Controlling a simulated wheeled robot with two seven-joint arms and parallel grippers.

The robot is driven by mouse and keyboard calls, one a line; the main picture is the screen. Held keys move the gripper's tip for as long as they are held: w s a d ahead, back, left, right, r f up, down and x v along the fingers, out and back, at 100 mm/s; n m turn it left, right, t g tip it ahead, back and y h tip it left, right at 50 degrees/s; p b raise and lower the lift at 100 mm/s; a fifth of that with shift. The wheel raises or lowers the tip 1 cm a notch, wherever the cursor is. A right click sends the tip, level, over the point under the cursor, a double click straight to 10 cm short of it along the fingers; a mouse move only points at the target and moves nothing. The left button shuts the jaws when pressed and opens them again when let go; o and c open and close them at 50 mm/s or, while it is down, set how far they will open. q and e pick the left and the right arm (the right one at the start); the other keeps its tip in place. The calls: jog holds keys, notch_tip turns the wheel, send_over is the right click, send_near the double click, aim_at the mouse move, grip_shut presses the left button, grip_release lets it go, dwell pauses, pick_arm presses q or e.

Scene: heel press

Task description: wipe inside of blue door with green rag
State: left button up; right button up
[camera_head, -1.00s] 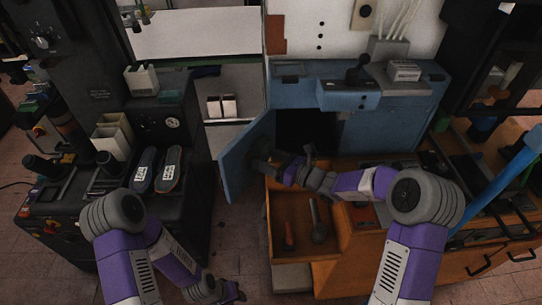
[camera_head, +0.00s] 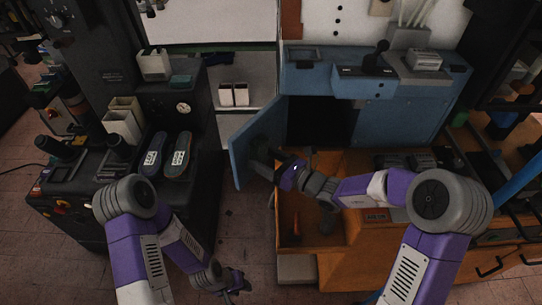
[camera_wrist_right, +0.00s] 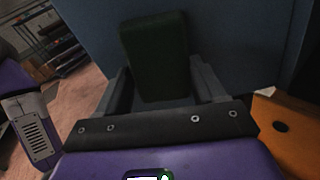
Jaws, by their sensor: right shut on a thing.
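The blue door (camera_head: 244,160) stands swung open at the left of the blue machine's dark opening in the head view. It fills the top of the right wrist view (camera_wrist_right: 235,50). My right gripper (camera_head: 258,162) is at the inner face of the door. It is shut on the dark green rag (camera_wrist_right: 155,55), which looks like a thick block between the two fingers. The rag faces the door; I cannot tell whether it touches. My left gripper (camera_head: 238,284) hangs low over the floor, away from the door; its jaws are too small and dark to read.
An open wooden drawer (camera_head: 287,262) lies below my right forearm, beside the door. The blue machine (camera_head: 400,112) stands behind. A black machine (camera_head: 200,190) with two shoe soles (camera_head: 178,157) is at the left. The floor between is clear.

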jog(key=shift+w+d+p, duration=0.6)
jog(key=shift+w+d, duration=0.4)
jog(key=shift+w, duration=0.45)
jog(key=shift+w+d+p, duration=0.55)
jog(key=shift+w+d, duration=0.4)
jog(key=shift+w, duration=0.45)
jog(key=shift+w+d+p, duration=0.6)
jog(key=shift+w+d, duration=0.4)
jog(key=shift+w, duration=0.45)
jog(key=shift+s+a, duration=0.1)
jog(key=shift+s+a+b, duration=0.3)
jog(key=shift+s+a, duration=0.1)
jog(key=shift+s, duration=0.15)
jog(key=shift+s+a+b, duration=0.3)
jog(key=shift+s+a, duration=0.3)
jog(key=shift+s, duration=0.3)
jog(key=shift+s+a+b, duration=0.35)
jog(key=shift+s+a, duration=0.25)
jog(key=shift+s, duration=0.35)
jog(key=shift+s+a+b, duration=0.3)
jog(key=shift+s+a, duration=0.3)
jog(key=shift+s, duration=0.3)
jog(key=shift+s+a+b, duration=0.65)
jog(key=shift+s+a, duration=0.25)
jog(key=shift+s, duration=0.25)
jog(key=shift+s+a, duration=0.35)
jog(key=shift+s, duration=0.1)
